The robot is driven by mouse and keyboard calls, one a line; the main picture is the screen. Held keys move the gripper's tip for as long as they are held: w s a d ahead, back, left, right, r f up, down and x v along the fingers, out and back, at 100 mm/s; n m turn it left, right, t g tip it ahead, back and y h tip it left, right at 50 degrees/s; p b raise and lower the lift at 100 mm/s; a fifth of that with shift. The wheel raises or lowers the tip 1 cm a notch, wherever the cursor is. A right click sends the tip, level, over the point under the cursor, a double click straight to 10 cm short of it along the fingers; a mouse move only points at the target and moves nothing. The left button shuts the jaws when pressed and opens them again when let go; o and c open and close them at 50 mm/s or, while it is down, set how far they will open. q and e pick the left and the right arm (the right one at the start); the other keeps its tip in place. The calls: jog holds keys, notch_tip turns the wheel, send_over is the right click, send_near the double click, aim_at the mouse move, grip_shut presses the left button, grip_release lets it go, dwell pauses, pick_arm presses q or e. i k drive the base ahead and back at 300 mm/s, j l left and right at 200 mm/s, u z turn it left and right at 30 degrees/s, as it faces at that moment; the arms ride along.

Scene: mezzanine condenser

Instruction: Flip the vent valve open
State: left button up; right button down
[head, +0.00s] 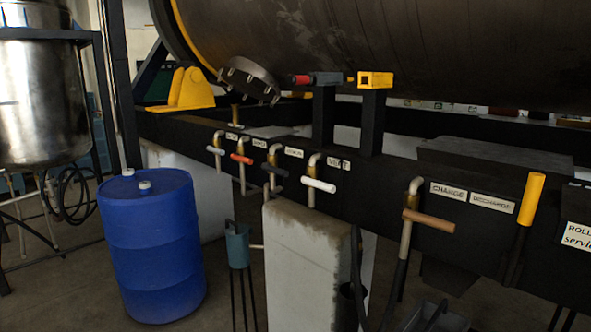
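The vent valve is the brass elbow tap with a white bar handle (318,185), mounted on the front of the long black beam (390,185). The VENT label (338,164) is just right of its top. The handle lies roughly level, tilted slightly down to the right, across the downward pipe. Neither of my grippers shows in the head view, and nothing touches the handle.
Left along the beam are taps with black (275,168), red (241,158) and pale (215,150) handles. A brown-handled tap (428,220) and yellow lever (530,200) are to the right. A concrete block (308,260) stands below; a blue drum (152,245) stands left.

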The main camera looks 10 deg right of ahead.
aim_at(305, 179)
jog(key=i+j+z, duration=0.15)
jog(key=i+j, duration=1.25)
jog(key=j, duration=0.1)
